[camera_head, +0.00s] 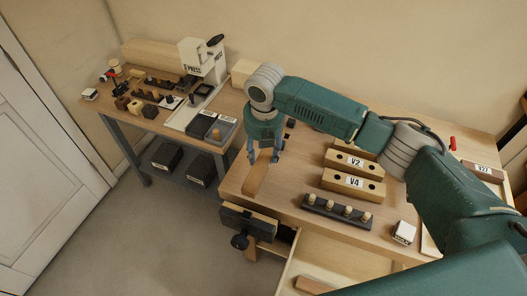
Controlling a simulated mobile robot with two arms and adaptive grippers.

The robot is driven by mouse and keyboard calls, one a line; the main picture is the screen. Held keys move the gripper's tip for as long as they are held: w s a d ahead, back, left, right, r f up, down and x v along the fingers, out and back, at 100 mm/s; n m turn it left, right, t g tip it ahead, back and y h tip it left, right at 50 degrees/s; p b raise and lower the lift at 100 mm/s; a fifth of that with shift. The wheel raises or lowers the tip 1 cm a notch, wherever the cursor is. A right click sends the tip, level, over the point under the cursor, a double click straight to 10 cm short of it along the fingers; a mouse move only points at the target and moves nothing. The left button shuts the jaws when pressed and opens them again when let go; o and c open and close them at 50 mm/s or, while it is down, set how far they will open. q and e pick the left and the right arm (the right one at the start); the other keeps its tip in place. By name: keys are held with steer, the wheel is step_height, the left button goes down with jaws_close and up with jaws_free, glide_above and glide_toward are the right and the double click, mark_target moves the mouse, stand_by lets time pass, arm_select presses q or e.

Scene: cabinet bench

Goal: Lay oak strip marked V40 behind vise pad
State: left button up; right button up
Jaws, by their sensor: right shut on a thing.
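My right gripper (263,157) comes in from the right and points down over the left part of the bench. It is shut on a narrow oak strip (256,180), which runs toward the front edge between the fingers. No V40 mark can be read on it. I cannot tell whether the strip touches the bench top. The dark vise (240,223) with its wooden pad (263,217) is mounted on the bench's front edge, just in front of the strip's near end. My left gripper is not in view.
Blocks marked V2 (350,162) and V4 (352,185) lie right of the gripper. A dark peg rack (337,212) and a small white box (403,232) stand near the front. An open drawer (335,258) juts out below. A press (203,62) stands on the side table.

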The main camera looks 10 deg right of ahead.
steer(key=shift+s+d+f+b, duration=0.1)
steer(key=shift+f+b, duration=0.45)
steer(key=shift+f, duration=0.05)
step_height(320, 180, down, 3)
steer(key=b, duration=0.3)
steer(key=shift+f, duration=0.85)
steer(key=shift+p, duration=0.7)
steer(key=shift+f, duration=1.6)
stand_by(2.0)
steer(key=o, duration=1.6)
steer(key=shift+c, duration=0.2)
